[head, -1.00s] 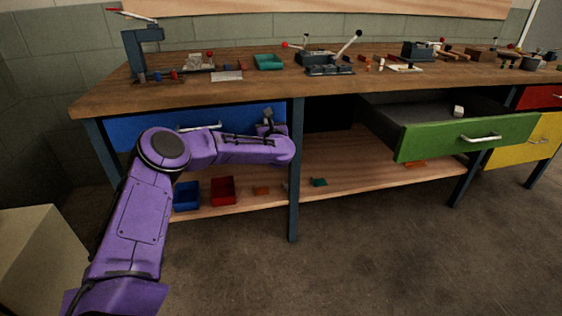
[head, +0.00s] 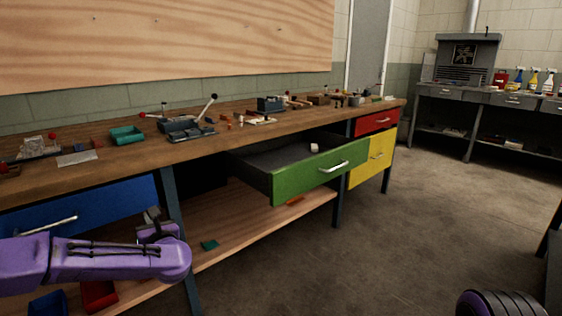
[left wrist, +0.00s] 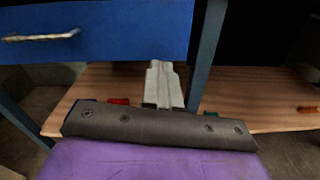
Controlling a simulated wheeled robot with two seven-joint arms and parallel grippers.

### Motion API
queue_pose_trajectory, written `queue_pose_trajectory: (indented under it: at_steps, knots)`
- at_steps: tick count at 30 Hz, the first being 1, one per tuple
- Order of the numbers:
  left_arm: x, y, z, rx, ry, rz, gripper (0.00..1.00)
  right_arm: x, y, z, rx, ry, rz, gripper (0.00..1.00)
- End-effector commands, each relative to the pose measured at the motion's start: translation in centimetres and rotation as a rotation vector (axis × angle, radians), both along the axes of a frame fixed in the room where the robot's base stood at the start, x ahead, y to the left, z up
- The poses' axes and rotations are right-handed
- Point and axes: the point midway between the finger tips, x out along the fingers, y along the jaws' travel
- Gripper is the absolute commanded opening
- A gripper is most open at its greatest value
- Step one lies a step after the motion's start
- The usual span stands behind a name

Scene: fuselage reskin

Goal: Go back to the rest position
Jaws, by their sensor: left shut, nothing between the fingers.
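My left gripper (head: 153,216) is at the lower left of the head view, at the end of my purple left arm and in front of the bench. It is near the right end of the blue drawer (head: 100,203). In the left wrist view its pale fingers (left wrist: 163,84) are together with nothing held. Behind them are the lower wooden shelf (left wrist: 265,108) and a bench leg. My right gripper is not in view.
A green drawer (head: 320,170) stands pulled out, with a small white block (head: 314,148) inside. Red and blue bins are on the lower shelf. Tools crowd the benchtop (head: 110,170).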

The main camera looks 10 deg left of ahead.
Motion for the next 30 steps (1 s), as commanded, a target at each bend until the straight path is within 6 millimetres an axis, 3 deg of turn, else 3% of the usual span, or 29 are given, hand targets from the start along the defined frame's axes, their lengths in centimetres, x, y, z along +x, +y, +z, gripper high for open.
queue_pose_trajectory:
  at_steps: [2,5,8,12,15,21,26,27,28,30]
  knots:
    - [0.0,-1.9,-1.8,0.18,0.237,-0.092,0.0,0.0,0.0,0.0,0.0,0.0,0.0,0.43]
    - [-1.9,-7.3,-8.7,0.562,0.677,-0.333,0.0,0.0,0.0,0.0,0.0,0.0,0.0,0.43]
    - [-5.9,-11.3,-16.0,0.891,1.007,-0.567,0.0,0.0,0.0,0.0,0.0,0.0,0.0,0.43]
    - [-14.3,-14.6,-25.2,1.288,1.36,-0.907,0.0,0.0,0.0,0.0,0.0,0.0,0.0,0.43]
    - [-20.9,-15.4,-29.9,1.507,1.535,-1.137,0.0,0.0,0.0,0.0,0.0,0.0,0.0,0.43]
    - [-32.4,-14.4,-34.6,1.753,1.744,-1.504,0.0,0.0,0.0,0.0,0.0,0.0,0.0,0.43]
    - [-40.1,-12.5,-36.0,1.831,1.871,-1.714,0.0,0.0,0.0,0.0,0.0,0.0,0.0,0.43]
    - [-41.9,-12.1,-36.6,-1.805,-1.831,1.712,0.0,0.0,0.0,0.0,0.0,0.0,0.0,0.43]
    - [-42.7,-12.2,-36.1,-1.784,-1.819,1.725,0.0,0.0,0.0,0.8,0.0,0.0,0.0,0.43]
    - [-42.0,-12.2,-32.3,-1.802,-1.837,1.723,0.0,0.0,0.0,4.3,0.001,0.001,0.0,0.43]
